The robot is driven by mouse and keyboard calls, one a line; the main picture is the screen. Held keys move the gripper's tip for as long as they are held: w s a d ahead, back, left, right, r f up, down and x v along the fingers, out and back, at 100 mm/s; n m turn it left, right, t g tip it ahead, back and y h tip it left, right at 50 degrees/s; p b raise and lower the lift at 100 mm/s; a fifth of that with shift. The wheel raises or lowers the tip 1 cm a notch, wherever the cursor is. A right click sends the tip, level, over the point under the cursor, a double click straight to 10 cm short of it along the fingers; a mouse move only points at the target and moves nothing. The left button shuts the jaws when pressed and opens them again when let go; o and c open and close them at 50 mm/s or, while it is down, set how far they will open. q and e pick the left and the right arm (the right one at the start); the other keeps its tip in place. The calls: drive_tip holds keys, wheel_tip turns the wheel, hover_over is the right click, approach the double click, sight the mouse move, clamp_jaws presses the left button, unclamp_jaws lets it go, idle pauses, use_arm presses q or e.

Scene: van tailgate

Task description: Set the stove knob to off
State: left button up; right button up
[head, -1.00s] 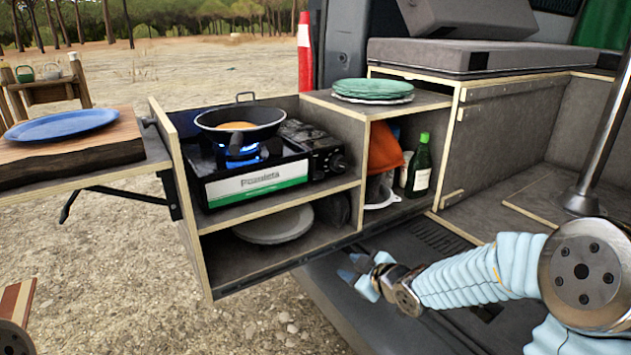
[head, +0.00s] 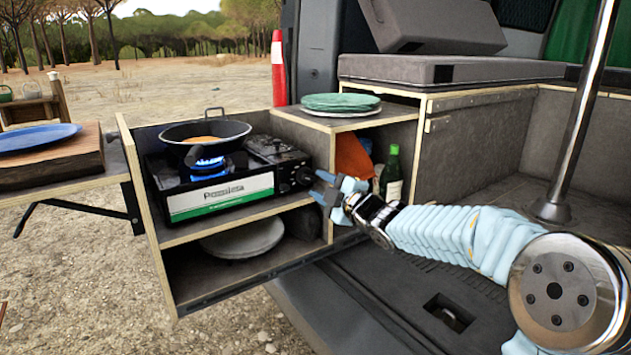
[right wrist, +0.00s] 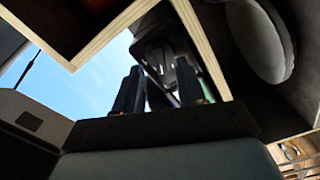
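The camping stove (head: 220,197) sits in the upper bay of the pulled-out drawer unit, with a blue flame (head: 205,165) burning under a black pan (head: 205,134). The stove knob (head: 304,175) is dark and round, at the right end of the stove's front; its setting is too small to read. My right gripper (head: 322,187) is just right of the knob, its fingers pointing at it; I cannot tell whether they touch. In the right wrist view its two dark fingers (right wrist: 158,92) stand apart with a gap between them and the stove's dark body beyond. My left gripper is not in view.
The wooden shelf edge and divider (head: 328,220) run close beside my right gripper. Green plates (head: 342,102) lie on top. A grey plate (head: 243,240) lies below the stove.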

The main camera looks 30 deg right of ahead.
sight(307, 177)
drive_tip(key=shift+w+a, duration=0.1)
drive_tip(key=shift+w, duration=1.35)
clamp_jaws()
